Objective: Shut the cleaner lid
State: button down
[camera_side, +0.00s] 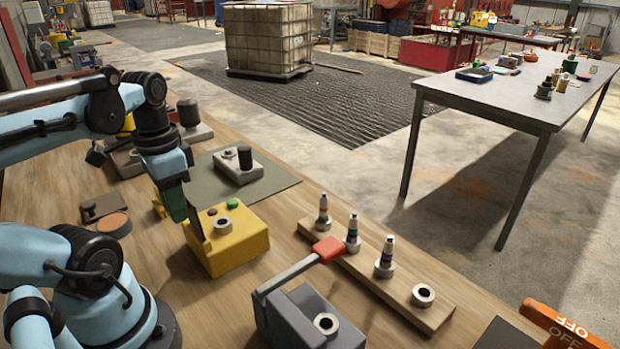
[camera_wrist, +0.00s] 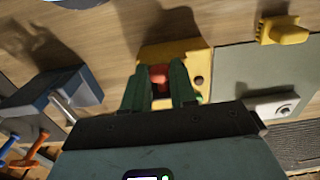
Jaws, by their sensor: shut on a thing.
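The yellow box (camera_side: 232,245), which I take for the cleaner, sits on the wooden bench with a green button and a metal ring on top. A dark, thin plate, seemingly its lid (camera_side: 198,222), stands upright at the box's left edge. My gripper (camera_side: 176,206) has green fingers and is at this plate. In the wrist view its fingers (camera_wrist: 160,88) are close around a narrow reddish-brown part at the yellow box (camera_wrist: 190,55), seemingly the lid. The fingers hide most of the gripped part, so the exact contact is unclear.
A grey-blue block (camera_side: 300,315) with a red-tipped lever (camera_side: 328,249) stands near the front. A wooden rack (camera_side: 385,275) with several upright connectors is right of the box. A grey mat (camera_side: 265,190) with a small device (camera_side: 238,168) lies behind. An orange OFF handle (camera_side: 560,325) is at front right.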

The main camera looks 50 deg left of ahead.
jog(key=shift+w, duration=0.1)
jog(key=shift+w+r+g, duration=0.2)
jog(key=shift+w+g, duration=0.45)
jog(key=shift+g, duration=0.35)
jog(key=shift+w+g, duration=0.95)
jog(key=shift+g, duration=0.45)
jog(key=c, duration=0.9)
grip_release()
jog(key=v, duration=1.2)
jog(key=shift+r, duration=0.1)
